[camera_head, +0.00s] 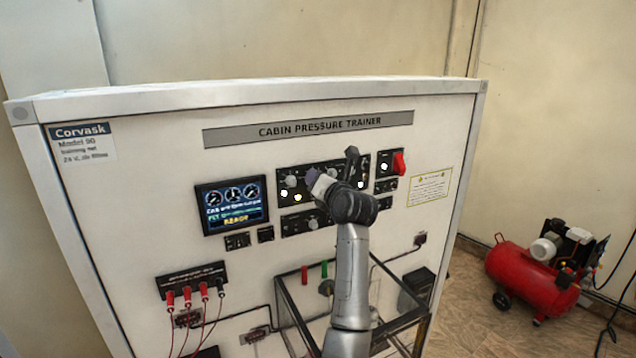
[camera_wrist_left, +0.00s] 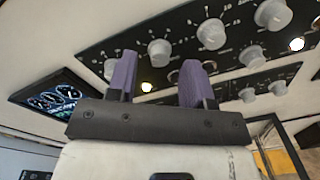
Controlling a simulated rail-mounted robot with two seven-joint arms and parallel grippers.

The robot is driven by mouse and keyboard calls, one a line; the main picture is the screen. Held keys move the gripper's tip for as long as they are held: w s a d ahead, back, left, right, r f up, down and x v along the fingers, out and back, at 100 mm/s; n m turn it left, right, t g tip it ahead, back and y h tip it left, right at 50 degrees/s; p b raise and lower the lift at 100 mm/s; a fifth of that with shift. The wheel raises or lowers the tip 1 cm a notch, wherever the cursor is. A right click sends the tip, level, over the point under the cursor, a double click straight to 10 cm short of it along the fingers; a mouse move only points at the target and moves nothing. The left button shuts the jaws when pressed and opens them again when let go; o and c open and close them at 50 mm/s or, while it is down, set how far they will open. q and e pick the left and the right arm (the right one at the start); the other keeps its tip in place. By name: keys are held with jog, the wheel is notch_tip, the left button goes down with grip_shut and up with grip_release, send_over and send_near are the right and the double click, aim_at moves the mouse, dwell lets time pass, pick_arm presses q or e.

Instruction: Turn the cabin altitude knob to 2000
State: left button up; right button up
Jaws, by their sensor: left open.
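The trainer's dark upper control panel (camera_head: 283,170) carries a row of round light-grey knobs. In the left wrist view, knobs (camera_wrist_left: 159,52) and (camera_wrist_left: 211,33) show beyond my fingers, with others to either side. The labels are too small to tell which is the cabin altitude knob or its setting. My left gripper (camera_head: 315,182) is in front of this panel; its arm hides part of it. In the left wrist view the gripper (camera_wrist_left: 158,78) has its two purple fingers apart, with no knob visibly held between them. My right gripper is not in view.
A gauge display (camera_head: 232,205) reading READY is left of the knobs. A red switch (camera_head: 399,163) is to the right. A lower knob panel (camera_head: 306,222) sits below. A dark-framed clear box (camera_head: 290,300) juts out underneath. A red compressor (camera_head: 530,275) stands on the floor at right.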

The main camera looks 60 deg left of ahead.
pick_arm(q)
jog(key=s+d+b, duration=0.1)
jog(key=d+b, duration=0.3)
jog(key=d, duration=0.8)
jog(key=shift+s+r, duration=0.15)
jog(key=shift+s, duration=0.2)
